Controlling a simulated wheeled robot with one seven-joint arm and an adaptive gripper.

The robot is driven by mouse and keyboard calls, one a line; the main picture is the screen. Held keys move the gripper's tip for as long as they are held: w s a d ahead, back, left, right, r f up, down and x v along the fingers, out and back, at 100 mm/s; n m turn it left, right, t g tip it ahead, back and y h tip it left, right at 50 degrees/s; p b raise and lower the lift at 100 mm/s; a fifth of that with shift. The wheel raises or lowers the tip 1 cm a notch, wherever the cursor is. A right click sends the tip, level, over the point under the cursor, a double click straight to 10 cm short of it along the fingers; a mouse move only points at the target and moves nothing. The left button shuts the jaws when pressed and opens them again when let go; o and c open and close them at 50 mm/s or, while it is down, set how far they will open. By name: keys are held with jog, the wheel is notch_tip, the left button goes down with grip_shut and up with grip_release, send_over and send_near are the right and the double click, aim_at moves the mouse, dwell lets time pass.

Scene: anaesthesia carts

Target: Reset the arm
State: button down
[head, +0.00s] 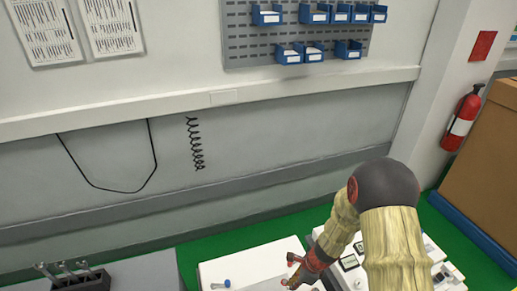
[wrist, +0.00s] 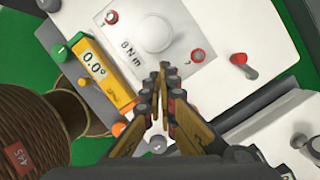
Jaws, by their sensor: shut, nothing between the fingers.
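My gripper (wrist: 160,75) is shut and empty in the wrist view, its fingertips together above a white cart top (wrist: 225,25). In the head view my gripper (head: 292,270) is at the lower middle, at the end of my arm, over the white surface. My arm reaches in from the lower right and hides part of the white equipment (head: 350,262) behind it. Whether the fingertips touch the surface cannot be told.
A yellow device (wrist: 97,70) with a 0.0° display lies near my gripper, beside a white round knob (wrist: 157,33) and a red lever (wrist: 240,60). A dark rack with handles (head: 75,278) is at lower left. A cardboard box (head: 502,150) and fire extinguisher (head: 462,118) stand at right.

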jog(key=s+d+r+n+t+h, duration=0.1)
jog(key=s+r+n, duration=0.5)
jog(key=r, duration=0.8)
jog(key=s+d+r+n+t+h, duration=0.1)
jog(key=s+r+n, duration=0.5)
jog(key=r, duration=0.9)
jog(key=s+d+r+n+t+h, duration=0.1)
jog(key=s+d+r+n+t, duration=0.2)
jog(key=s+r+n, duration=0.4)
notch_tip(320, 180, up, 8)
jog(key=shift+d+r+n, duration=0.1)
jog(key=shift+d+n, duration=0.15)
jog(key=shift+n, duration=0.75)
